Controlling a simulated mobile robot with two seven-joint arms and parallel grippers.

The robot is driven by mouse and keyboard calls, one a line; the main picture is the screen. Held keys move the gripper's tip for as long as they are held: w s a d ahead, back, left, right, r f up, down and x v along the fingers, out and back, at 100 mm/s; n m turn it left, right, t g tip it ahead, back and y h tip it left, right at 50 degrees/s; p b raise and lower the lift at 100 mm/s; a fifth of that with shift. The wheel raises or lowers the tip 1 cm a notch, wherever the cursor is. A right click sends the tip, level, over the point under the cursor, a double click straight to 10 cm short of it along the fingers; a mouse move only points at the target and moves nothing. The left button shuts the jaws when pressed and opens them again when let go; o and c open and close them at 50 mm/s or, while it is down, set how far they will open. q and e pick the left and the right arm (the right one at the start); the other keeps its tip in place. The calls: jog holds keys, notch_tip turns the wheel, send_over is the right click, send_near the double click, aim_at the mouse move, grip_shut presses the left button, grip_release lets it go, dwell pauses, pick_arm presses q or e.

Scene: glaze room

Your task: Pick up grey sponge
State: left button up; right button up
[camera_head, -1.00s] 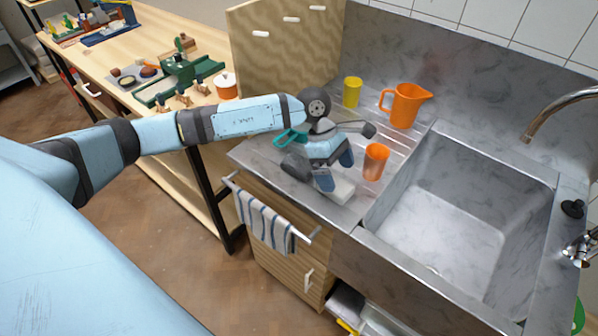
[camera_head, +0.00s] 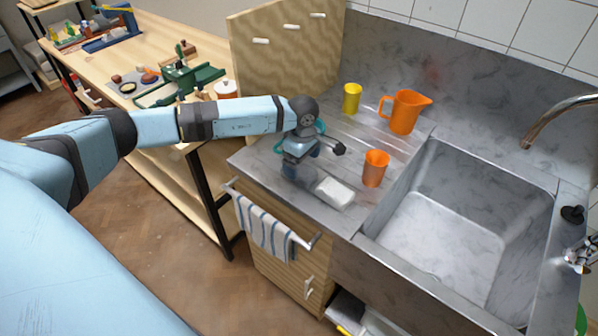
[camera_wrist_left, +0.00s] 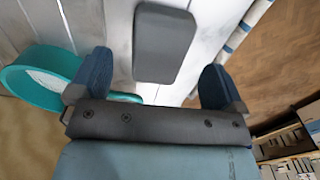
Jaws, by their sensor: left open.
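A grey sponge (camera_head: 335,192), pale in the head view, lies flat on the steel drainboard near its front edge. In the left wrist view the sponge (camera_wrist_left: 165,42) is a darker grey rounded block ahead of the fingers, in line with the gap between them. My left gripper (camera_head: 302,166) is open and empty, just left of the sponge and apart from it in the head view. Its two blue fingertips show spread in the left wrist view (camera_wrist_left: 157,80). My right gripper is in neither view.
A teal ring-shaped thing (camera_wrist_left: 40,75) is beside the left finger, partly hidden behind my arm in the head view. An orange cup (camera_head: 375,169), yellow cup (camera_head: 352,98) and orange jug (camera_head: 405,112) stand behind. The sink (camera_head: 455,225) is right; a striped towel (camera_head: 265,225) hangs in front.

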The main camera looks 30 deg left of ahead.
aim_at(301, 170)
pick_arm(q)
jog(key=f, duration=0.2)
jog(key=f+p, duration=0.1)
jog(key=f, duration=0.1)
jog(key=shift+a+f, duration=0.2)
jog(key=shift+f, duration=0.15)
jog(key=c, duration=1)
jog(key=shift+r, duration=0.1)
notch_tip(301, 170, up, 20)
jog(key=b, duration=0.2)
